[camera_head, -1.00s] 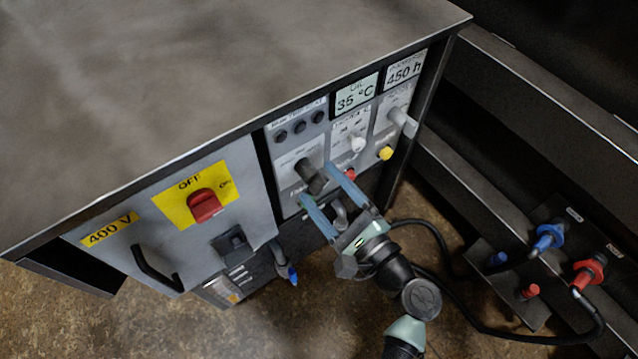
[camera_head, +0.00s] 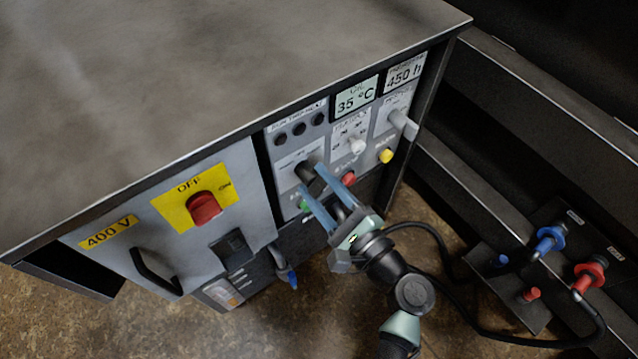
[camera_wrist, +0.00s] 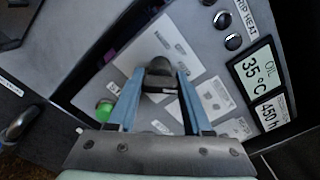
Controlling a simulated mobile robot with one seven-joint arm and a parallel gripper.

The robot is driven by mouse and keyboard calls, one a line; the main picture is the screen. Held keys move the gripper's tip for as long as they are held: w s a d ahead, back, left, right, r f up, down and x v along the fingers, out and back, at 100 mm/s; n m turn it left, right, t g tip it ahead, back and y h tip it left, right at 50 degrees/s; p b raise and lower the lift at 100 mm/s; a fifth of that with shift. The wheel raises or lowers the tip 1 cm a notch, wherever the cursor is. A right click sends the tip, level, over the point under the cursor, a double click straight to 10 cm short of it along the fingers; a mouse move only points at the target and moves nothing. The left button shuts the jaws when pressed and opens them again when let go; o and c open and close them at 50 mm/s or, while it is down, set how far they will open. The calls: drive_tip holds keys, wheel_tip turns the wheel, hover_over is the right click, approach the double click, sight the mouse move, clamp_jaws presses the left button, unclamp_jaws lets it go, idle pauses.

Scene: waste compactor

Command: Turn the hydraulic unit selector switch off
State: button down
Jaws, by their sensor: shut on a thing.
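The black selector switch (camera_head: 307,170) sits on the grey control panel (camera_head: 286,160), below a row of dark round lamps. It also shows in the wrist view (camera_wrist: 159,68), sticking out from the panel. My gripper (camera_head: 311,178) is at the panel, its two blue fingers on either side of the switch. In the wrist view my gripper (camera_wrist: 160,80) is shut on the switch. The panel lettering around the switch is too small or covered to read.
A green button (camera_wrist: 104,108) is close beside one finger. A red button (camera_head: 348,178), yellow button (camera_head: 386,155) and grey handle (camera_head: 403,124) are to the right. The red main switch (camera_head: 204,207) is left. Hoses with blue and red couplings (camera_head: 588,275) lie right.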

drive_tip(key=shift+n, duration=0.3)
drive_tip(key=n+b, duration=0.3)
drive_tip(key=n, duration=0.1)
drive_tip(key=shift+f, duration=0.2)
drive_tip(key=shift+r+n+b, duration=0.15)
drive_tip(key=shift+n+b, duration=1.15)
drive_tip(key=shift+n, duration=0.8)
drive_tip(key=shift+c, duration=1.6)
unclamp_jaws()
drive_tip(key=p+v, duration=0.2)
drive_tip(key=v, duration=1.1)
drive_tip(key=shift+p, duration=0.3)
